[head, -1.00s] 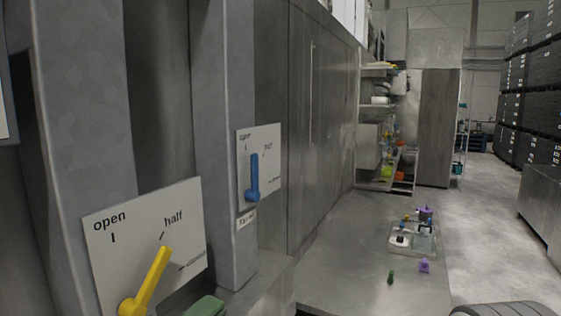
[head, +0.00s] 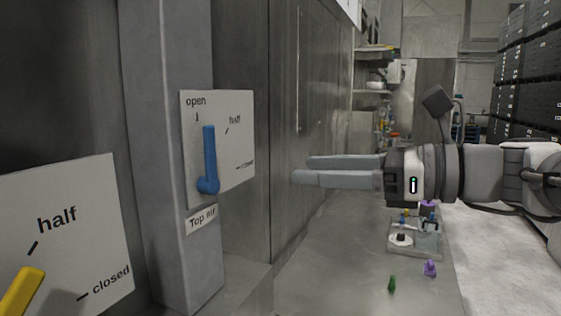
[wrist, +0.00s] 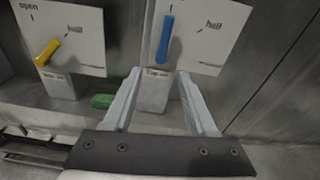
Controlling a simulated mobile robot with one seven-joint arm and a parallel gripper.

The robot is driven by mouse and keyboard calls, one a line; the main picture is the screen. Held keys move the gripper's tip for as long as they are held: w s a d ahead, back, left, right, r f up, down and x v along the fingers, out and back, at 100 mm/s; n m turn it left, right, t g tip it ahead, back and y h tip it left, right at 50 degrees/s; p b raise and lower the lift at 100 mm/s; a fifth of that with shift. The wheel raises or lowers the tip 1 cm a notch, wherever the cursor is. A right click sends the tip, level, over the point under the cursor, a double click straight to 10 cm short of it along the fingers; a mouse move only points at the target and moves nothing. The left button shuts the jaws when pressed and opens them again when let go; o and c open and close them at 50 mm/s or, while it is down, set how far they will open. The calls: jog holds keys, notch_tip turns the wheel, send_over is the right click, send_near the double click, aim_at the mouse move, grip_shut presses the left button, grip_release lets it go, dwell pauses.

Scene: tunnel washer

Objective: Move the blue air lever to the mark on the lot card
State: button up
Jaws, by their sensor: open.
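The blue air lever (head: 208,160) stands nearly upright on a white plate (head: 236,130) marked open, half and closed. Its tip points close to the open mark, slightly toward half. A label reading "Top air" (head: 202,220) sits below. In the wrist view the blue lever (wrist: 165,40) lies beyond and above the fingertips, roughly between them. My gripper (head: 301,170) is open and empty, to the right of the plate and apart from the lever; its two fingers also show in the wrist view (wrist: 158,72). I cannot make out the lot card in the current views.
A yellow lever (head: 22,293) on its own plate (head: 95,235) is at the left, pointing near half. A green object (wrist: 102,101) lies on the ledge below. A tray (head: 428,247) with small items, a green piece (head: 392,284) and a purple piece (head: 430,268) sit on the low surface.

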jog(key=r+m+y, duration=0.1)
jog(key=r, duration=0.1)
send_near(212, 143)
jog(key=p+x, duration=0.1)
jog(key=x, duration=0.8)
grip_shut()
dwell(1.3)
